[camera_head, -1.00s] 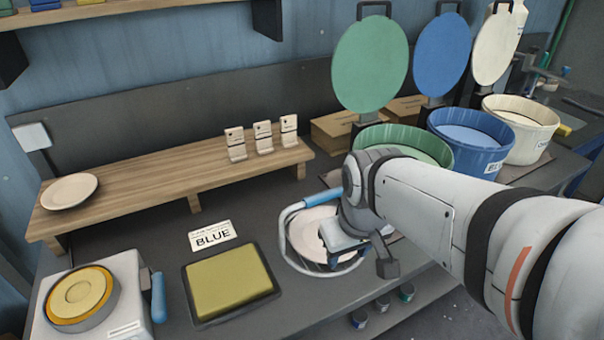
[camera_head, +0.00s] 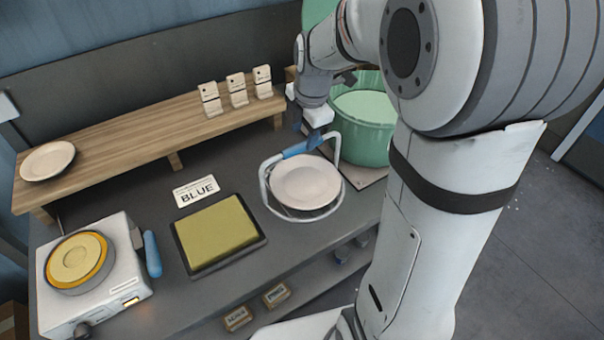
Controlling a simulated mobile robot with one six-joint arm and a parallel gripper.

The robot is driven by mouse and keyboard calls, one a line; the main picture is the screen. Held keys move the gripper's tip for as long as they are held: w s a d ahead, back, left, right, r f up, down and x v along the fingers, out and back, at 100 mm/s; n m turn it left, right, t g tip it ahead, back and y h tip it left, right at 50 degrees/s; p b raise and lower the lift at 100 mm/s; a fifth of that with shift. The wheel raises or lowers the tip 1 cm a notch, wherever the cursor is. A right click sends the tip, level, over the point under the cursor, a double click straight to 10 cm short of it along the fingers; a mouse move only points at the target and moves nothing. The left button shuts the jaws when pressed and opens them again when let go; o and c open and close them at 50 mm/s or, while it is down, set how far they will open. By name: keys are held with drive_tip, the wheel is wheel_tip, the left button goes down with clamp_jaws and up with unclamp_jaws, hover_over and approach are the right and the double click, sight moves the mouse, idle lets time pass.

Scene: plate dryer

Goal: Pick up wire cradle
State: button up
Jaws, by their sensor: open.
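The wire cradle (camera_head: 266,192) stands on the dark counter, a pale wire frame with a blue handle (camera_head: 302,146) across its raised back. A white plate (camera_head: 306,182) lies in it. My gripper (camera_head: 307,129) is at the cradle's handle, coming from above and behind it. Its jaws are open. The fingertips are small and partly hidden, so I cannot tell whether they touch the handle or straddle it.
A green bucket (camera_head: 365,135) stands close right of the cradle. A sponge tray (camera_head: 218,236) and a BLUE card (camera_head: 197,191) lie to the left. A wooden shelf (camera_head: 120,140) runs behind, and a hotplate (camera_head: 85,270) sits at the far left.

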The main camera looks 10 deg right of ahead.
sight(300, 144)
drive_tip(key=f, duration=0.1)
drive_tip(key=w+f, duration=0.1)
drive_tip(key=f, duration=0.1)
drive_tip(key=f+p, duration=0.1)
drive_tip(key=f, duration=0.1)
drive_tip(key=shift+w+a+f, duration=0.2)
drive_tip(key=shift+a+f, duration=0.05)
drive_tip(key=shift+a, duration=0.1)
drive_tip(key=shift+f, duration=0.35)
drive_tip(key=shift+f+b, duration=0.25)
drive_tip(key=shift+b, duration=0.15)
drive_tip(key=shift+c, duration=0.3)
clamp_jaws()
